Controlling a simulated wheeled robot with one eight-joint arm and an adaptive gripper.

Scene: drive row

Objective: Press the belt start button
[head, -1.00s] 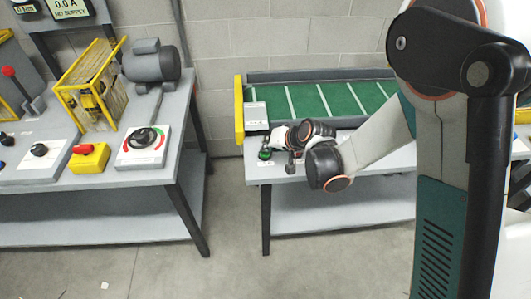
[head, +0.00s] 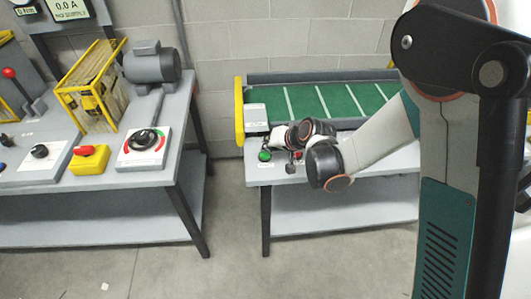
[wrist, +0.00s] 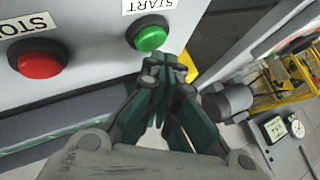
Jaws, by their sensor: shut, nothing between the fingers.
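The green start button (wrist: 149,37) sits on a light grey panel in the wrist view, beside an upside-down START label (wrist: 150,5). In the head view the green button (head: 264,155) shows at the left front of the belt table. The red stop button (wrist: 38,60) is left of it in the wrist view. My gripper (wrist: 166,62) is shut and empty, its fingertips just below the green button in the picture. I cannot tell whether they touch it.
The green belt (head: 325,102) with white stripes lies behind the buttons, with a yellow end guard (head: 239,112). A separate bench at left holds a rotary switch (head: 145,140), a yellow box with a red knob (head: 90,158) and a grey motor (head: 151,64). Floor is clear between the benches.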

